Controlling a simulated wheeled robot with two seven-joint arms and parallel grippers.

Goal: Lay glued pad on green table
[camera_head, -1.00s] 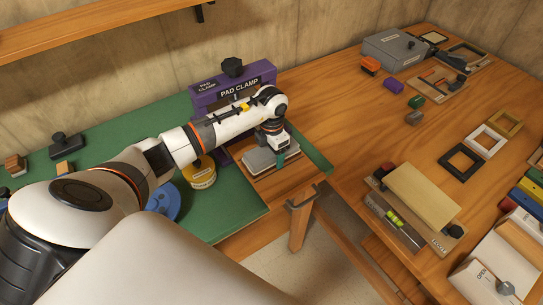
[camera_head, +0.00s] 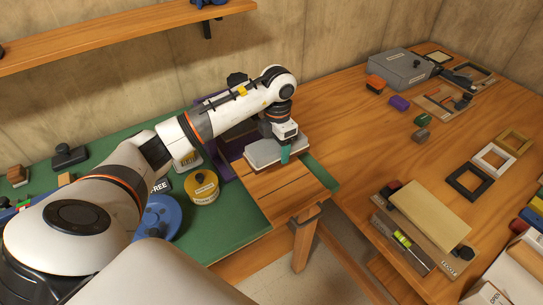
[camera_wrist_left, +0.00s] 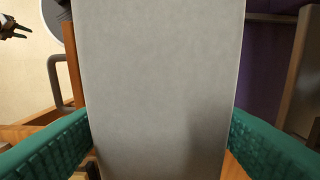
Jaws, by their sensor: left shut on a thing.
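The glued pad (camera_head: 262,154) is a light grey, flat slab in the head view. My left gripper (camera_head: 285,152), with teal fingers, is shut on it and holds it roughly level over a wooden surface beside the purple pad clamp (camera_head: 226,170). In the left wrist view the pad (camera_wrist_left: 160,80) fills the middle between both teal fingers. The green table (camera_head: 225,235) lies to the left. My arm hides much of the clamp and its label. A small dark gripper, seemingly my right one (camera_wrist_left: 28,29), shows at the upper left of the wrist view with prongs apart.
A yellow round tin (camera_head: 203,190) and a blue disc-shaped thing (camera_head: 158,217) stand on the green table near my left arm. A black-handled block (camera_head: 69,157) sits farther left. The green table's front right part is bare. The wooden bench holds frames (camera_head: 468,182) and a grey box (camera_head: 400,70).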

